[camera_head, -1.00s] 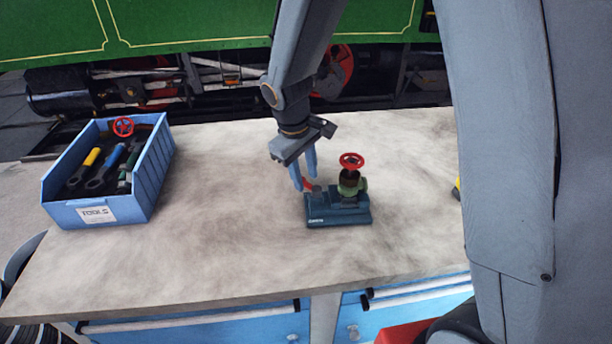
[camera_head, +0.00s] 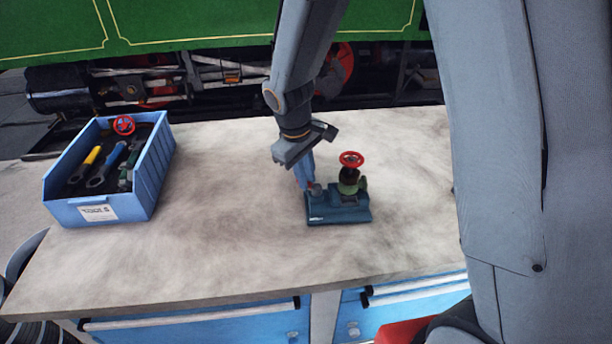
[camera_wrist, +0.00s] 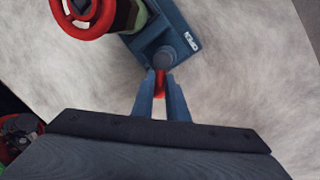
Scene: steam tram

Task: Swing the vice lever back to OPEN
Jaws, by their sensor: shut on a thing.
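The vice (camera_head: 338,207) is a dark blue block on the workbench, holding a green valve (camera_head: 349,183) with a red handwheel (camera_head: 351,159). In the wrist view the vice (camera_wrist: 172,36) bears white lettering that seems to read OPEN near one corner. The red vice lever (camera_wrist: 160,80) runs from a grey round pivot (camera_wrist: 165,58) toward my gripper. My gripper (camera_wrist: 161,88) is shut on the lever, one blue finger on each side. In the head view my gripper (camera_head: 306,182) is at the left end of the vice and its fingers hide the lever.
A blue tool bin (camera_head: 150,180) with spanners and another red handwheel stands at the left of the workbench (camera_head: 230,220). The bench top between bin and vice is clear. A green steam tram (camera_head: 200,22) stands behind the bench.

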